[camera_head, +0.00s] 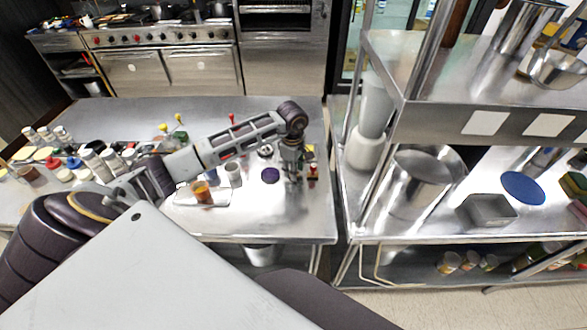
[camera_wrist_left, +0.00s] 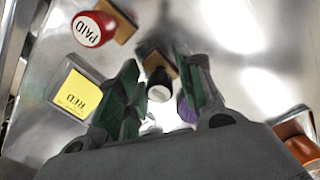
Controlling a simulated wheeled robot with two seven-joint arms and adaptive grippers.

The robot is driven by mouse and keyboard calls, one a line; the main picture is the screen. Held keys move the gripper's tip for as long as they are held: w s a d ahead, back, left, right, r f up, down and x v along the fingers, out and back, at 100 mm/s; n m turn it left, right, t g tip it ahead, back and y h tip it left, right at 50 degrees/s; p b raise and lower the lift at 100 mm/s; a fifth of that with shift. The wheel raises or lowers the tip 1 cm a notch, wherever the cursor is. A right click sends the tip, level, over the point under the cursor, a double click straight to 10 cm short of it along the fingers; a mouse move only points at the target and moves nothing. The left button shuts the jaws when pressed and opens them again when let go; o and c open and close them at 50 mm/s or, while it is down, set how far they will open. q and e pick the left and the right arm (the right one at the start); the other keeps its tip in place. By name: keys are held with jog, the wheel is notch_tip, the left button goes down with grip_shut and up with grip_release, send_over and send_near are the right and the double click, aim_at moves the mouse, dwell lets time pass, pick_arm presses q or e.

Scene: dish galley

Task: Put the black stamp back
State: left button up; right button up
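The black stamp (camera_wrist_left: 160,84) shows in the left wrist view as a black rounded knob on a wooden base. It lies between the two green-padded fingers of my left gripper (camera_wrist_left: 158,100), with a gap visible on each side. The gripper is open and points down over the steel table; it also shows in the head view (camera_head: 292,176). In the head view the black stamp is hidden behind the gripper or too small to tell. My right gripper is in neither view.
A red stamp marked PAID (camera_wrist_left: 90,29) lies close to the black one. A yellow pad marked RED (camera_wrist_left: 77,93) is left of the fingers. A purple disc (camera_head: 270,175), an orange cup (camera_head: 202,192) and several jars stand on the table (camera_head: 290,220). A steel shelf (camera_head: 450,215) is to the right.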

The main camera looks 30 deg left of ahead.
pick_arm(q)
jog(key=shift+r, duration=0.15)
dwell(0.3)
notch_tip(320, 180, up, 11)
jog(key=shift+s+f+b, duration=0.15)
jog(key=shift+f+b, duration=0.05)
jog(key=shift+b, duration=0.6)
jog(key=shift+r, duration=0.7)
jog(key=shift+s, duration=0.1)
